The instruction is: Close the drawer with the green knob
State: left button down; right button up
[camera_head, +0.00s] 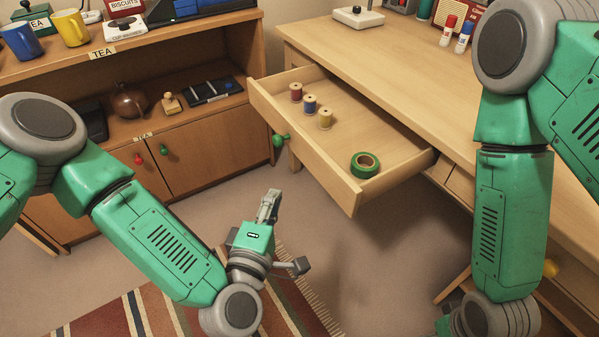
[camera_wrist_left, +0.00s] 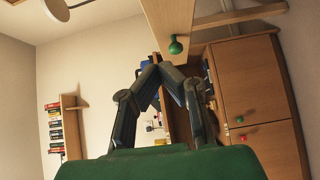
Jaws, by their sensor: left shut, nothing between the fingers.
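The wooden drawer (camera_head: 345,190) stands pulled out of the desk, with its green knob (camera_head: 281,139) on the front panel facing the cabinet. Inside lie three thread spools (camera_head: 311,104) and a green tape roll (camera_head: 365,165). My left gripper (camera_head: 272,193) is shut and empty, out in front of the drawer front and below the knob in the picture, apart from it. In the left wrist view the closed fingertips (camera_wrist_left: 160,60) are near the green knob (camera_wrist_left: 176,46), with a gap between them. My right arm reaches down at the right; its gripper is out of the picture.
The desk top (camera_head: 400,65) holds glue sticks (camera_head: 447,30) and other items. A low cabinet (camera_head: 200,150) at the left has small red (camera_head: 138,159) and green (camera_head: 163,150) door knobs. A yellow knob (camera_head: 550,268) shows behind my right arm. Striped rug (camera_head: 100,315) below.

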pick_arm(q)
jog(key=b, duration=0.3)
send_near(306, 144)
jog(key=w+a, duration=0.1)
jog(key=w, duration=0.4)
jog(key=shift+w+d+f, duration=0.15)
jog(key=shift+w+d, duration=0.1)
jog(key=shift+d, duration=0.25)
jog(key=shift+w+d+f, duration=0.2)
jog(key=shift+w+d, duration=0.05)
jog(key=shift+d, duration=0.25)
jog(key=shift+w+d+r+b, duration=0.1)
jog(key=shift+w+d+b, duration=0.25)
jog(key=shift+d, duration=0.25)
jog(key=shift+a, duration=0.1)
